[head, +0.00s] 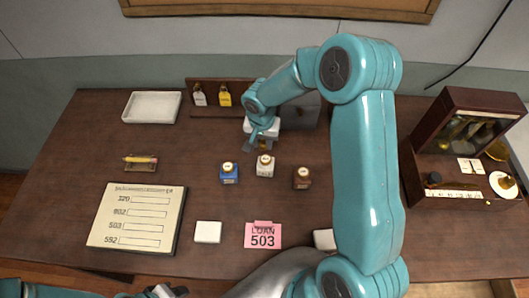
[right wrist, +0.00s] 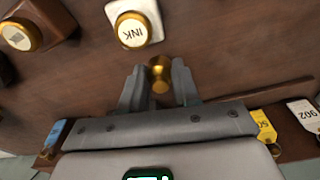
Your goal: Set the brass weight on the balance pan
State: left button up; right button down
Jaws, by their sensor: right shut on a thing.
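My right gripper (head: 262,138) is over the middle back of the table, behind the white ink bottle. In the right wrist view its two fingers (right wrist: 159,82) are shut on the small brass weight (right wrist: 160,70). A wooden balance case (head: 470,125) stands at the far right. A white round dish (head: 497,192) with a small brass piece on it is at its right end, and a brass-coloured round part (head: 498,151) shows behind; I cannot tell which is the pan. My left gripper (head: 165,291) is at the bottom edge, mostly cut off.
Blue (head: 229,173), white (head: 265,166) and brown (head: 302,178) bottles stand close in front of the right gripper. A small rack (head: 230,113) with tags and a grey box (head: 302,112) are behind. A ledger (head: 136,217), a white tray (head: 152,107) and a pink loan card (head: 263,235) lie elsewhere.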

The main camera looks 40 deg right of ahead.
notch_tip(320, 180, down, 5)
jog(key=b, duration=0.2)
jog(key=shift+f+b, duration=0.2)
jog(key=shift+b, duration=0.1)
jog(key=shift+w+f, duration=0.1)
jog(key=shift+w, duration=0.15)
jog(key=shift+s, duration=0.2)
jog(key=c, duration=0.8)
grip_release()
jog(key=shift+w+f, duration=0.1)
